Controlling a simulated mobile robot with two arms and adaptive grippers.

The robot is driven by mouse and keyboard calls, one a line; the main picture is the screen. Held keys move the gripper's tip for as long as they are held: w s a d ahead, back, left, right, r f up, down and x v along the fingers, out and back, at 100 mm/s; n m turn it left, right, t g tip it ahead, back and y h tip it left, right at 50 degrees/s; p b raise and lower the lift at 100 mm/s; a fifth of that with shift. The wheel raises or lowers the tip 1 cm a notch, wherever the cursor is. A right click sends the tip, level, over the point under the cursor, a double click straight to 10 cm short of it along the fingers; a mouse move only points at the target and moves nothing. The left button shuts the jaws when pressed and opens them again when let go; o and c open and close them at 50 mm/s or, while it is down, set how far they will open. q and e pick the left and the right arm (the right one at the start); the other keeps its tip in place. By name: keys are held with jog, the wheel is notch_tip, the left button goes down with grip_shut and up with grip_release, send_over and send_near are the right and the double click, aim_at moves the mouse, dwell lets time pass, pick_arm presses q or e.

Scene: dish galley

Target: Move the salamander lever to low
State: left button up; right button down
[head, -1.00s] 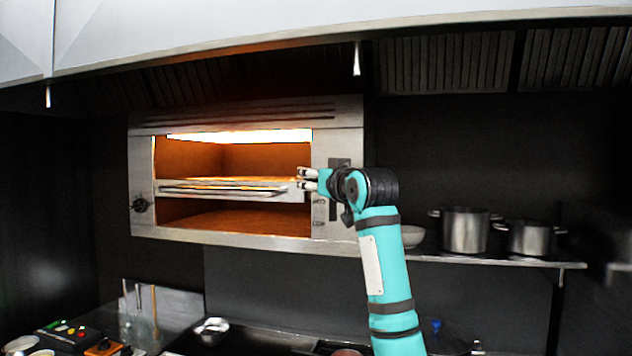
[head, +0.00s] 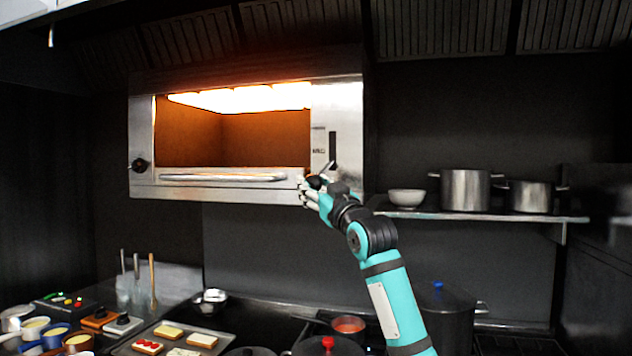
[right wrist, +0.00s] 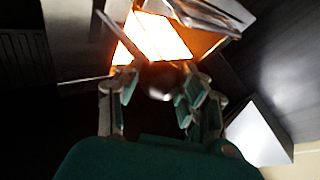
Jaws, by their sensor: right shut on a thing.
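The salamander (head: 235,196) is a steel wall oven with glowing elements at its top. Its rack (head: 222,178) sits low in the opening, near the bottom edge. The lever's dark slot (head: 333,145) runs upright on the right front panel, with small labels too blurred to read. My right gripper (head: 312,188) is at the lower right of the front, shut on the lever's dark round knob (head: 318,182). The right wrist view shows the knob (right wrist: 160,82) between the fingers of my right gripper (right wrist: 158,95). My left gripper is not in view.
Below, the counter has a tray of bread slices (head: 170,343), small bowls and utensils. A dark knob (head: 139,165) is on the salamander's left side.

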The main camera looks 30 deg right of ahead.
jog(key=shift+w+f, duration=0.15)
jog(key=shift+f, duration=0.2)
jog(key=c, duration=1.2)
grip_release()
jog(key=o, duration=0.4)
jog(key=shift+w+f, duration=0.1)
jog(key=shift+w, duration=0.25)
jog(key=shift+o, duration=0.2)
jog(key=shift+s, duration=0.5)
jog(key=v, duration=1.1)
jog(key=shift+a+f, duration=0.1)
